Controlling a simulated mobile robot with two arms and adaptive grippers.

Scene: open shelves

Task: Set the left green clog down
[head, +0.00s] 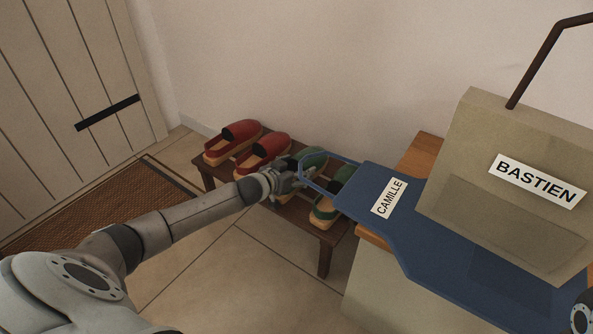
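The left green clog (314,157) shows partly at the far end of my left gripper, over or on the dark wooden shoe rack (325,239). My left gripper (297,177) is at this clog and covers its near part. Its fingers are too small and overlapped to tell whether they are open or shut on it, and I cannot tell if the clog touches the rack. The other green clog (323,212), with a pale wooden sole, stands just to the right on the rack, partly behind a blue handle. My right gripper is not in view.
Red clogs (262,150) stand on the rack's left part. A beige bag (470,150) labelled BASTIEN stands on the wooden-topped cabinet (424,152). A brown mat (110,205) lies by the door.

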